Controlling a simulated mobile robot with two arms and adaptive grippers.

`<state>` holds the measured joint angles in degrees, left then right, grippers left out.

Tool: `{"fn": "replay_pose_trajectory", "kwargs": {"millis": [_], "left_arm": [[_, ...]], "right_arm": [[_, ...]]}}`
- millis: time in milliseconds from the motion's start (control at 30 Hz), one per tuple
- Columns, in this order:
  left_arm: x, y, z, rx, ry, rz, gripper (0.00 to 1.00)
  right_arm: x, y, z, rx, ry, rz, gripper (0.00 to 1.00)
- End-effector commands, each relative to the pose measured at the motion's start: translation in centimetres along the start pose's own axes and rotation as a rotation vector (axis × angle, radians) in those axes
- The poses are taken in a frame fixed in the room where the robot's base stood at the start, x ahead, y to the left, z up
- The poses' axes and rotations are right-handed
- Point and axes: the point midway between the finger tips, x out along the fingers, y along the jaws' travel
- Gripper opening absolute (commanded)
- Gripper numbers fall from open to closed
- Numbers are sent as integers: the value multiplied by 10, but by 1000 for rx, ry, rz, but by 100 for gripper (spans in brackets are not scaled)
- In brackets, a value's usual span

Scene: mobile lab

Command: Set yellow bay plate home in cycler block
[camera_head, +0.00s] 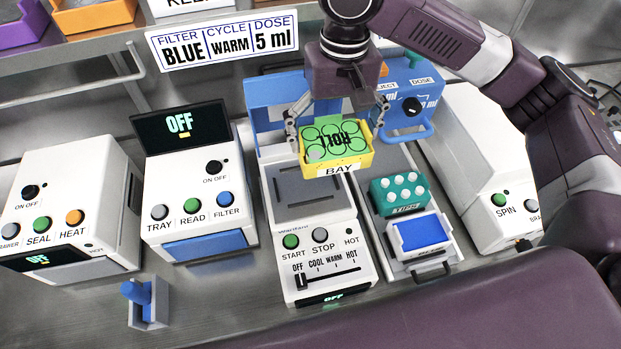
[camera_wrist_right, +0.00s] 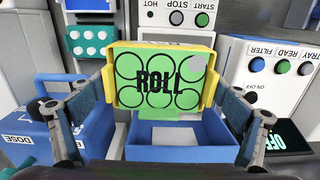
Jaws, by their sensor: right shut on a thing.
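The yellow bay plate (camera_head: 346,168) has a green top with round wells, the word ROLL and a front label BAY. My right gripper (camera_head: 338,133) is shut on it, one finger on each side, and holds it above the cycler block. In the right wrist view, the plate (camera_wrist_right: 160,82) sits between the fingers of my right gripper (camera_wrist_right: 160,95). The cycler (camera_head: 318,232) is white with a blue lid (camera_head: 275,92) standing open behind. Its grey block (camera_head: 307,190) is partly hidden by the plate. My left gripper is not in view.
To the right, a grey tray holds a teal tips rack (camera_head: 400,194) and a blue-topped box (camera_head: 418,235). A blue dose device (camera_head: 405,108) stands behind them. White machines flank both sides, including the reader (camera_head: 190,215). A sign (camera_head: 222,42) hangs behind.

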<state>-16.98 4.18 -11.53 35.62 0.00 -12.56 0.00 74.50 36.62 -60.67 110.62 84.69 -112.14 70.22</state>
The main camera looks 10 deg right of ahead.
Motion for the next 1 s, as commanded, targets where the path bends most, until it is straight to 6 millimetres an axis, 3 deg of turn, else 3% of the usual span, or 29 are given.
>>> {"fn": "replay_pose_trajectory", "kwargs": {"millis": [200, 467, 667, 1000], "left_arm": [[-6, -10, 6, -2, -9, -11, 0], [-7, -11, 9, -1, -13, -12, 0], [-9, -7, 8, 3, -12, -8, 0], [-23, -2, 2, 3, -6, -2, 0]], "right_arm": [[-37, -30, -31, -4, -2, 3, 66], [-48, -43, -42, -7, -8, 10, 66], [-9, -42, -41, -6, -14, 11, 66], [77, -41, -41, -6, -10, 12, 66]]}}
